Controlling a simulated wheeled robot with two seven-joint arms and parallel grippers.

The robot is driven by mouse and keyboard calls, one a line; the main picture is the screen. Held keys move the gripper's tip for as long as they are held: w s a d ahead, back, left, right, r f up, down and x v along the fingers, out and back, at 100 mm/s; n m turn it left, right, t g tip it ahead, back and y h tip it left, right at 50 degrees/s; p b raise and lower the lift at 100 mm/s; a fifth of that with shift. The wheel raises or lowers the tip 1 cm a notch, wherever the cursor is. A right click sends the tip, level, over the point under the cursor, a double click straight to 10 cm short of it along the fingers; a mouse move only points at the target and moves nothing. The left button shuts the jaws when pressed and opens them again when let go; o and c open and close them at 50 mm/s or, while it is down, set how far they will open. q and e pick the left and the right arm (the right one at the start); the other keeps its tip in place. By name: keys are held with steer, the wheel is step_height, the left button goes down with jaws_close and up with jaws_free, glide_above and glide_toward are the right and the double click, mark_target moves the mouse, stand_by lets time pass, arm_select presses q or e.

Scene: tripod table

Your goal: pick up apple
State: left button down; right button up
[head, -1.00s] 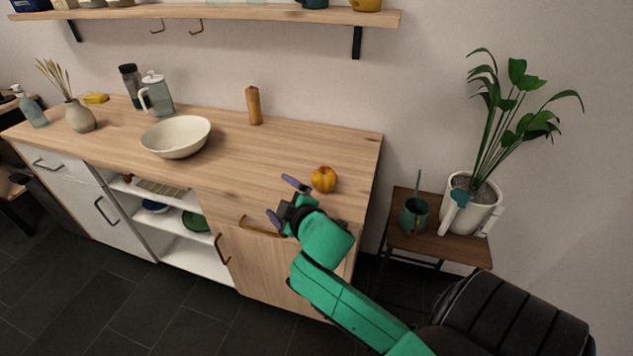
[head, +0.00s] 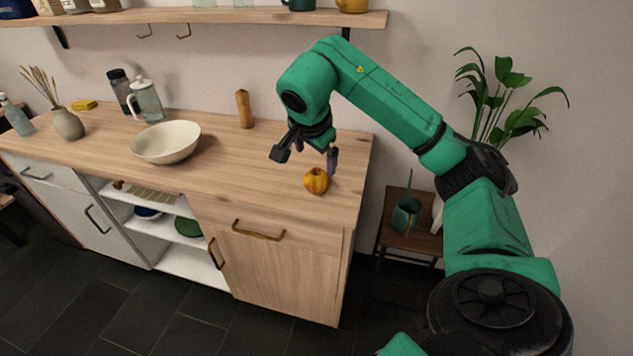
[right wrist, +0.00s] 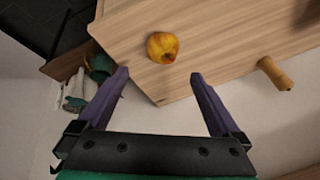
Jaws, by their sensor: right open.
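The yellow-orange apple (head: 316,181) sits on the wooden counter (head: 255,190) near its right end. My right gripper (head: 308,158) is above the counter, just over and behind the apple in the head view, with its fingers pointing down. In the right wrist view, the apple (right wrist: 162,47) lies beyond the fingertips, roughly between their lines. The right gripper (right wrist: 158,72) is open and empty, with its two purple fingers wide apart. My left gripper is not in view.
A cream bowl (head: 166,142) and a wooden pepper mill (head: 244,109) stand on the counter; the mill also shows in the right wrist view (right wrist: 274,74). A shelf (head: 230,19) runs above.

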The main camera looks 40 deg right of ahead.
mark_target(316, 176)
steer(key=x, duration=0.4)
steer(key=p+x, duration=0.1)
steer(key=x, duration=0.4)
steer(key=w+p+x, duration=0.1)
steer(key=x, duration=0.4)
steer(key=shift+a+r, duration=0.1)
steer(key=shift+s, duration=0.1)
steer(key=c, duration=1.3)
steer(key=shift+r, duration=0.2)
